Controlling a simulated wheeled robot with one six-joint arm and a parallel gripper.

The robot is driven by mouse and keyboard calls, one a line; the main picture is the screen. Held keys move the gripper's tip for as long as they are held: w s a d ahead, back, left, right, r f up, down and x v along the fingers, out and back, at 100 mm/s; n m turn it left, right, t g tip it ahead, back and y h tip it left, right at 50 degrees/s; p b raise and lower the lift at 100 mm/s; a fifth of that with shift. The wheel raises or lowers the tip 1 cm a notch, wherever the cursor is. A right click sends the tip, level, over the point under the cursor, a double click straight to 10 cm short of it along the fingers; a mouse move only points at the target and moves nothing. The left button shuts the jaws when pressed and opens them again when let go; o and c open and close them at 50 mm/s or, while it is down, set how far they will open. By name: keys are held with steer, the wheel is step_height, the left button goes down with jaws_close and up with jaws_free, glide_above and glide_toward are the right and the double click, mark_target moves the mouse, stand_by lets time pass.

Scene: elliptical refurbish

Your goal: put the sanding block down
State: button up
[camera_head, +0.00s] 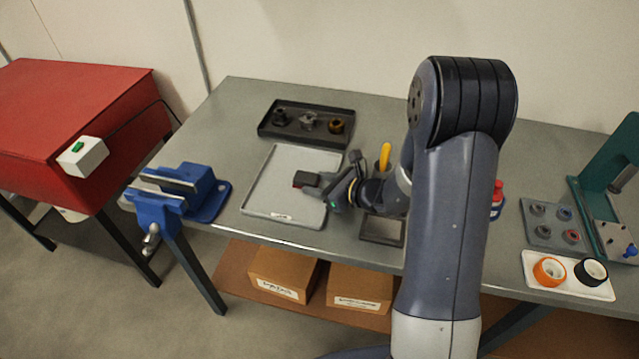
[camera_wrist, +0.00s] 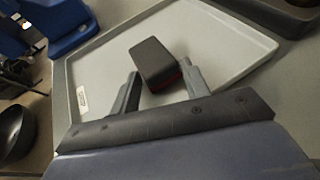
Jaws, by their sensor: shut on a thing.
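The sanding block (camera_head: 306,179) is a small dark block with a red edge. It also shows in the wrist view (camera_wrist: 154,61), tilted in the picture. My gripper (camera_head: 313,190) is shut on it, with one finger on each side; the fingers show in the wrist view (camera_wrist: 160,85). The block is over the light grey tray (camera_head: 265,198), whose visible floor is bare. I cannot tell whether the block touches the tray floor. Part of the tray's right side is hidden by my gripper.
A black tray (camera_head: 270,130) with several small parts stands behind the grey tray. A blue vise (camera_head: 195,190) is at the bench's left edge. A yellow-handled tool (camera_head: 385,154) and a dark square tray (camera_head: 383,241) are to the right.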

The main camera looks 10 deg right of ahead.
steer(key=shift+f+b, duration=0.35)
steer(key=shift+b, duration=0.1)
steer(key=shift+f, duration=0.1)
